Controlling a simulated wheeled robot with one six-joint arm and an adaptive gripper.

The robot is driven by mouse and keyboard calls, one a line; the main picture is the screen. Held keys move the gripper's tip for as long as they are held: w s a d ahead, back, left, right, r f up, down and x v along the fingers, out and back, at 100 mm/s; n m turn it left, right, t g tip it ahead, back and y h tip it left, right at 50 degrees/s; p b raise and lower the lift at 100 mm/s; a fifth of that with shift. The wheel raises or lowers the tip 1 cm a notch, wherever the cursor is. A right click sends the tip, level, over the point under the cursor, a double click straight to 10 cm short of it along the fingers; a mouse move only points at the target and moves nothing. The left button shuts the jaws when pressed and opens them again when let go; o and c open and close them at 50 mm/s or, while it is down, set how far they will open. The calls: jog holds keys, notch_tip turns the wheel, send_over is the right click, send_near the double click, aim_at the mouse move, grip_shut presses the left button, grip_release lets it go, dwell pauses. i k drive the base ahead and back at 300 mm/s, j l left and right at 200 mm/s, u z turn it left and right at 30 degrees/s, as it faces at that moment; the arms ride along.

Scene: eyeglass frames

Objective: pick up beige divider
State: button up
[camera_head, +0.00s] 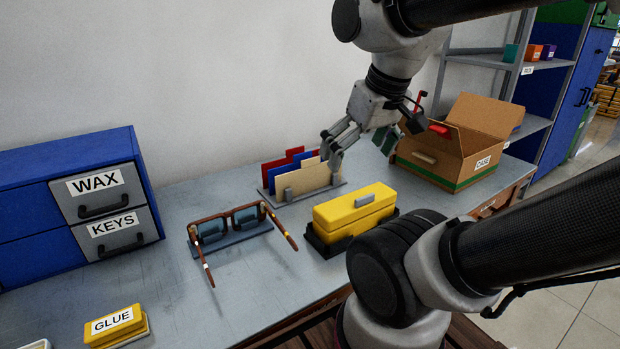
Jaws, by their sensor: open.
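The beige divider (303,180) stands upright in a grey rack (310,195), in front of a blue divider (279,179) and a red divider (273,169).
A yellow box (350,212) in a black tray stands in front of the rack. Eyeglasses (236,221) rest on a stand at left. A blue drawer cabinet (60,190) is farther left. An open cardboard box (460,150) stands at right.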

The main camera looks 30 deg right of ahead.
aim_at(313, 176)
jog(key=k+l+z, duration=0.15)
jog(key=z, duration=0.25)
jog(key=i+l+z, duration=0.1)
jog(key=l+z, duration=0.25)
jog(key=i+l+z, duration=0.1)
jog(key=z, duration=0.25)
jog(key=i+l+z, duration=0.15)
jog(key=z, duration=0.2)
jog(key=l+u, duration=0.2)
jog(key=u, duration=0.3)
jog(key=i+l+u, duration=0.1)
jog(key=u, duration=0.25)
jog(key=i+l+u, duration=0.1)
jog(key=u, duration=0.25)
jog(key=i+l+u, duration=0.1)
jog(key=u, duration=0.2)
jog(key=l, duration=0.1)
